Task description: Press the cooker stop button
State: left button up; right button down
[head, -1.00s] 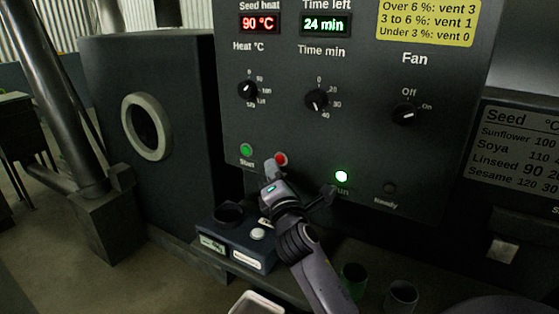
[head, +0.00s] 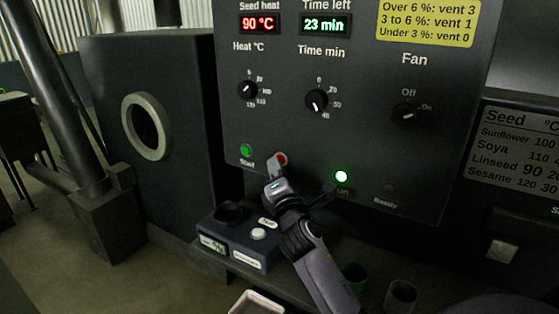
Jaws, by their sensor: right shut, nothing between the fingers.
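The dark cooker panel (head: 300,125) faces me. A red button (head: 281,159) sits low on it, to the right of the green Start button (head: 246,150). My right gripper (head: 276,164) is shut and empty, with its fingertips at the red button, partly covering it and the label below it. I cannot tell whether the tips touch the button. The green Run lamp (head: 341,176) is lit. The displays read 90 °C (head: 258,23) and 23 min (head: 325,23). My left gripper is not in view.
A blue-grey meter box (head: 237,236) with a dark cup stands below the panel, left of my right arm. Two cups, one green (head: 355,276) and one grey (head: 400,296), stand right of the arm. A white-rimmed tray (head: 257,303) lies at the bottom.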

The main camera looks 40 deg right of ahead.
jog(key=shift+d, duration=0.2)
dwell(0.5)
jog(key=shift+s+a, duration=0.3)
jog(key=shift+a, duration=0.5)
jog(key=a, duration=0.1)
jog(key=s+a, duration=0.1)
jog(key=a, duration=0.1)
jog(key=s+a, duration=0.1)
jog(key=shift+a, duration=0.3)
dwell(0.6)
